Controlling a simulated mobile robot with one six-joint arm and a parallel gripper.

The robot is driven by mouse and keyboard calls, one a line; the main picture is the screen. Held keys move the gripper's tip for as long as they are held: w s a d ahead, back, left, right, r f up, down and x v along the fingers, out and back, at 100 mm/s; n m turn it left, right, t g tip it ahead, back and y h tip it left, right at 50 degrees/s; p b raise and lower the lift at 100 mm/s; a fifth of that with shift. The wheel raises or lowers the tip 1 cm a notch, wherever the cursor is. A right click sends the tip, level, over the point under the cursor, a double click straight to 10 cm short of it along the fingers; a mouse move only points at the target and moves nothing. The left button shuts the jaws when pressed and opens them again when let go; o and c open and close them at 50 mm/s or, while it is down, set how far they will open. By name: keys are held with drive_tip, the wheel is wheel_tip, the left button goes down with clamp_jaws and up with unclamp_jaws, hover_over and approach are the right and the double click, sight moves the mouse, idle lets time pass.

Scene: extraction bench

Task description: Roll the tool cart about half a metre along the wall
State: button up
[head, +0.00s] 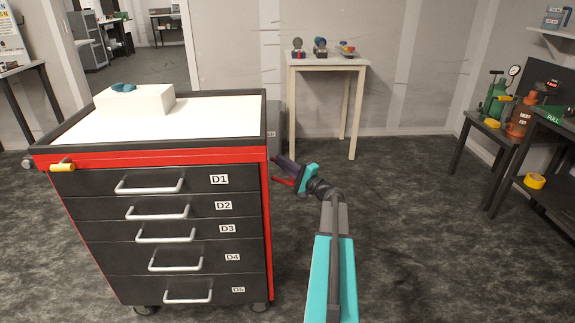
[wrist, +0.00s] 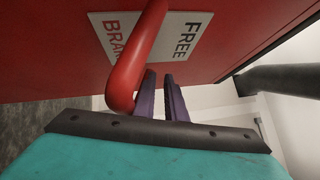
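The tool cart (head: 165,215) stands at the left in the head view, black with red trim and drawers labelled D1 to D5. In the wrist view its red side panel (wrist: 50,60) fills the top. A white label (wrist: 185,40) there reads FREE and, partly hidden, BRAK. A red brake lever (wrist: 140,60) curves down across the label. My gripper (head: 276,170) is at the cart's right side. In the wrist view its two purple fingers (wrist: 160,80) are a little apart, with nothing visible between them. The lever is just left of them and overlaps the left finger; contact cannot be told.
A white block with a blue item (head: 133,98) sits on the cart top. A small table (head: 327,65) stands by the back wall. Dark benches with equipment (head: 545,150) are at the right. The floor (head: 420,220) between is clear.

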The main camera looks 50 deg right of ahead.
drive_tip(key=shift+s+a+f+b, duration=0.3)
drive_tip(key=shift+s+a+f, duration=0.1)
drive_tip(key=shift+f, duration=0.25)
drive_tip(key=shift+s+d+f+b, duration=0.1)
drive_tip(key=shift+s+f+b, duration=0.3)
drive_tip(key=shift+s, duration=0.4)
drive_tip(key=shift+s+d+f+b, duration=0.1)
drive_tip(key=shift+s+f+b, duration=0.25)
drive_tip(key=shift+s, duration=0.4)
drive_tip(key=c, duration=0.3)
drive_tip(key=shift+s+a+f+b, duration=0.1)
drive_tip(key=shift+s+f+b, duration=0.45)
drive_tip(key=shift+s, duration=0.7)
drive_tip(key=shift+s+f+b, duration=0.4)
drive_tip(key=shift+s+b, duration=0.3)
drive_tip(key=shift+s, duration=0.55)
drive_tip(key=shift+s+a+f+b, duration=0.1)
drive_tip(key=shift+s+f+b, duration=0.45)
drive_tip(key=shift+s, duration=0.7)
drive_tip(key=shift+c, duration=0.2)
drive_tip(key=o, duration=0.4)
drive_tip(key=shift+s+d+f, duration=0.1)
drive_tip(key=shift+s, duration=0.1)
drive_tip(key=shift+s+f+b, duration=0.2)
drive_tip(key=shift+s+b, duration=0.15)
drive_tip(key=shift+s, duration=0.3)
drive_tip(key=shift+s+f+b, duration=0.15)
drive_tip(key=shift+s+b, duration=0.15)
drive_tip(key=shift+s, duration=0.35)
